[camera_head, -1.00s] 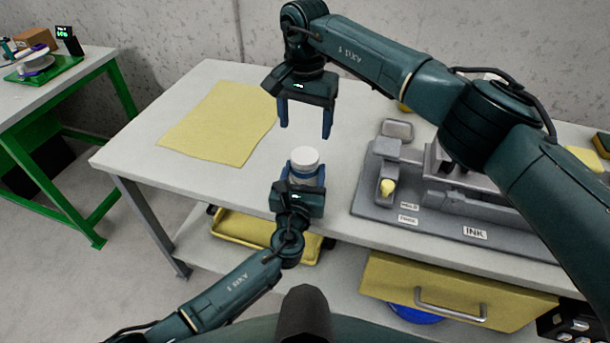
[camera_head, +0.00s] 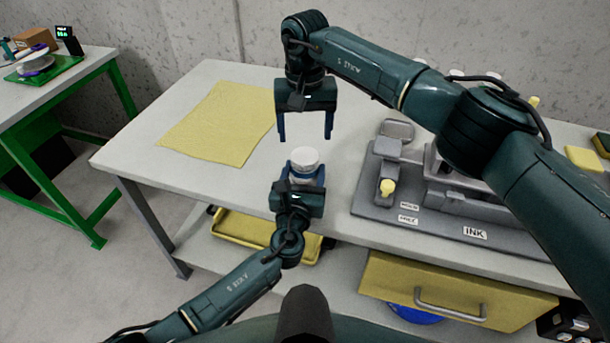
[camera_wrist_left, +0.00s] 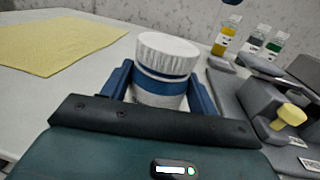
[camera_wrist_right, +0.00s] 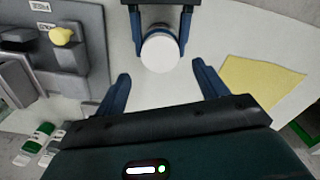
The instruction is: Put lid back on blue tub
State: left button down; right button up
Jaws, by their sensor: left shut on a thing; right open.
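The blue tub (camera_wrist_left: 163,88) is white with a blue band and stands upright at the table's front edge. My left gripper (camera_head: 303,178) is shut on it, one finger on each side. A white ribbed lid (camera_wrist_left: 167,53) sits on top of the tub; I cannot tell whether it is screwed tight. The lid also shows from above as a white disc in the right wrist view (camera_wrist_right: 160,53). My right gripper (camera_head: 305,138) is open and empty, pointing down above and a little behind the lid, apart from it.
A yellow cloth (camera_head: 222,122) lies flat on the table at left. A grey ink station (camera_head: 440,200) with a yellow knob (camera_head: 387,187) stands to the right. Several small bottles (camera_wrist_left: 227,35) are behind it.

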aim_at(305, 155)
notch_tip(305, 155, down, 6)
dwell(0.4)
jog(key=shift+c, duration=0.5)
